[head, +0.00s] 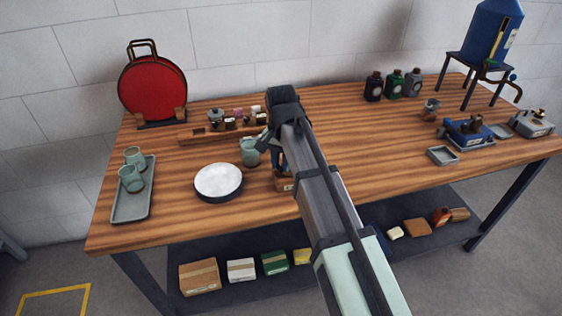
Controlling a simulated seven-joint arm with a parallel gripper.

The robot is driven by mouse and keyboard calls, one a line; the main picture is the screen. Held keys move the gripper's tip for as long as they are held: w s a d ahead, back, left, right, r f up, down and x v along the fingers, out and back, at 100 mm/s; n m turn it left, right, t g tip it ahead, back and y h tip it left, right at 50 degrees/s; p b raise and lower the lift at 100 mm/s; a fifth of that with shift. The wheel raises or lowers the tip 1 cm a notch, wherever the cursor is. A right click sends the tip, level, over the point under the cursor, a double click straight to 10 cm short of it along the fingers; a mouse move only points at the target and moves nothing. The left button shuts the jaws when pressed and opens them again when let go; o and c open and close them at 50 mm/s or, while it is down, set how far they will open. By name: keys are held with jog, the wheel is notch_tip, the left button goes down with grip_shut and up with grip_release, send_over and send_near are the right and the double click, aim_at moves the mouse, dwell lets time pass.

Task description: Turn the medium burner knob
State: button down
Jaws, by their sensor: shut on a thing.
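My gripper (267,143) points down near the middle of the table, in front of the wooden rack. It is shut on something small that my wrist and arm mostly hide. Close to it are a teal cup (249,152), a blue part (278,162) and a small wooden block or box (284,184), the last two partly covered by my arm. I cannot make out a burner knob there. A blue appliance (468,131) with a dark top stands far to the right, and a pale grey one (531,123) is beside it. Neither is touched by my gripper.
A round white-topped dish (218,181) and a tray with two cups (146,204) lie left. Behind are a red round case (152,88) and a wooden rack (190,140) of small jars. Bottles (394,86) and a blue tank (493,32) stand back right. The right-centre tabletop is clear.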

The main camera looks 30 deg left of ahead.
aim_at(281, 166)
dwell(1.7)
jog(key=c, duration=0.9)
grip_release()
notch_tip(281, 166, up, 14)
jog(key=shift+f, duration=0.1)
